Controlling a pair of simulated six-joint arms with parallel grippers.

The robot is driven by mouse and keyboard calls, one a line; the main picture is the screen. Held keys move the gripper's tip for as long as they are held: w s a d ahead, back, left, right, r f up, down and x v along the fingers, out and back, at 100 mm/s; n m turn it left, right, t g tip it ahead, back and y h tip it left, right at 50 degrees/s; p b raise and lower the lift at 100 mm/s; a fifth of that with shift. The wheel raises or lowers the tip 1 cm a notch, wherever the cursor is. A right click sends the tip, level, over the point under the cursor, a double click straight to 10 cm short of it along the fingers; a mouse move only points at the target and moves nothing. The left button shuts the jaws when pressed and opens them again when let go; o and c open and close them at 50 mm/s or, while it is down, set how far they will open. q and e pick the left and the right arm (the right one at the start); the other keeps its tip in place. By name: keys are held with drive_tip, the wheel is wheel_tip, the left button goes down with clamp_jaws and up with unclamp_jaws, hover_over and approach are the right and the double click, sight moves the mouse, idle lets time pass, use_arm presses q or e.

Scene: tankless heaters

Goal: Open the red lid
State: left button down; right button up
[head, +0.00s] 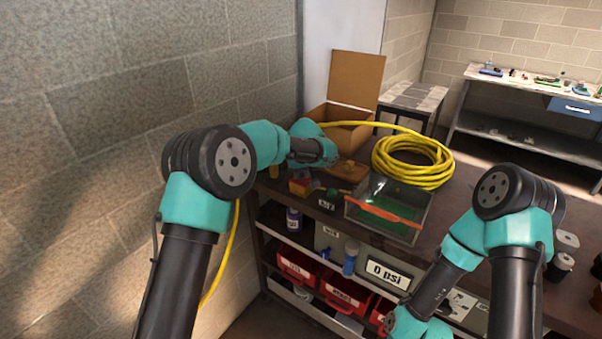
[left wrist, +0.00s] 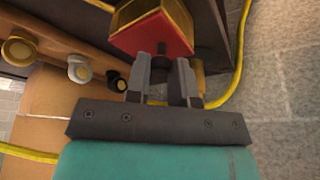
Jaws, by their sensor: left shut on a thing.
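A small box with a red lid (head: 300,187) stands at the left end of the dark bench. In the left wrist view the red lid (left wrist: 160,38) is close, with a yellow-edged part (left wrist: 138,12) beside it. My left gripper (left wrist: 162,80) is shut on the small dark knob (left wrist: 161,64) of the lid. In the head view my left wrist hangs above the box and the fingertips are hard to make out. I cannot tell whether the lid is raised. My right arm is at the lower right; its gripper is out of frame.
A glass-sided bin with an orange rim (head: 385,209) and a coiled yellow hose (head: 412,160) lie right of the box. An open cardboard box (head: 356,80) stands behind. Red bins (head: 345,294) sit on the shelf below. A stone wall is at left.

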use_arm(q)
drive_tip(key=shift+w+d+r+m+g+y, duration=0.1)
drive_tip(key=shift+w+d+r+g+y, duration=0.2)
drive_tip(key=shift+g, duration=0.35)
drive_tip(key=shift+w+d+r+m+g+y, duration=0.1)
drive_tip(key=shift+w+r+g+y, duration=0.2)
drive_tip(key=shift+w+g+y, duration=0.25)
drive_tip(key=shift+w+d+r+m+g+y, duration=0.15)
drive_tip(key=shift+w+r+g+y, duration=0.2)
drive_tip(key=shift+g, duration=0.35)
drive_tip(key=shift+d+g, duration=0.1)
drive_tip(key=shift+g, duration=0.2)
drive_tip(key=shift+s+f, duration=0.1)
drive_tip(key=c, duration=1)
unclamp_jaws()
